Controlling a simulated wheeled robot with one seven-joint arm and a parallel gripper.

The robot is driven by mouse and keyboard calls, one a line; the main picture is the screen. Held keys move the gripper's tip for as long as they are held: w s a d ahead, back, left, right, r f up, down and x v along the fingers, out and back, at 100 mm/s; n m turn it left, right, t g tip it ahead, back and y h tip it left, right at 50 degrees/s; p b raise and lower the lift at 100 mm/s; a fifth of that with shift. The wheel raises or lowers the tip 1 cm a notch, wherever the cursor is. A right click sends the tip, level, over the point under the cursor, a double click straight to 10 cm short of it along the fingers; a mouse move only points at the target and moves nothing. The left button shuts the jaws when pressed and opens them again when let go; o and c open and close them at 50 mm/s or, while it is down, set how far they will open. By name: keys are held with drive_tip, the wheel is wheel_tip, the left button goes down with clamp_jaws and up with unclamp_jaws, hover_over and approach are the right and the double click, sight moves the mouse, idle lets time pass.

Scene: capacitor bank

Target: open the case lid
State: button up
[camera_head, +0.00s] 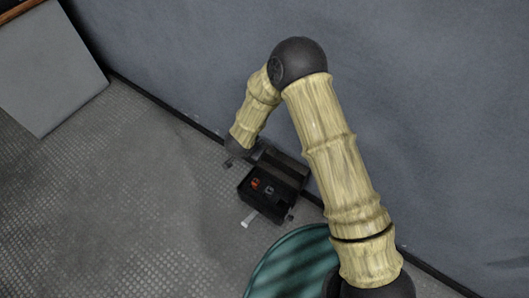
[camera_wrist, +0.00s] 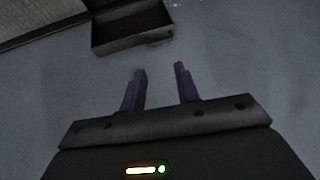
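The black case (camera_head: 262,206) sits on the floor by the wall in the head view. Its inside shows from above, with a red-orange item (camera_head: 255,184) and a grey item (camera_head: 269,190) in it. The lid (camera_head: 284,164) appears raised along the wall side, partly behind my arm. Part of the case (camera_wrist: 133,42) also shows at the top of the wrist view; I cannot tell whether this is lid or body. My gripper (camera_wrist: 160,70) is open and empty, its fingers apart from the case. In the head view my gripper (camera_head: 229,163) is beside the lid's left end, mostly hidden.
A green round surface (camera_head: 285,262) is at the bottom, near the case. A small pale piece (camera_head: 248,220) lies at the case's lower left. The grey wall (camera_head: 190,60) runs close behind. A light panel (camera_head: 50,75) stands at upper left. The textured floor (camera_head: 120,200) left of the case is clear.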

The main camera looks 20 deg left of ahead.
drive_tip(key=w+d+r+n+y, duration=0.2)
drive_tip(key=w+d+r+n, duration=0.1)
drive_tip(key=d+r, duration=1.3)
drive_tip(key=s+d+r+g+h, duration=0.1)
drive_tip(key=s+d+r, duration=0.3)
drive_tip(key=s+d, duration=0.3)
drive_tip(key=s+d+r+g+h, duration=0.1)
drive_tip(key=s+d+r, duration=0.4)
drive_tip(key=d, duration=0.6)
drive_tip(key=shift+s+g, duration=0.7)
drive_tip(key=shift+s, duration=0.4)
drive_tip(key=shift+a, duration=0.1)
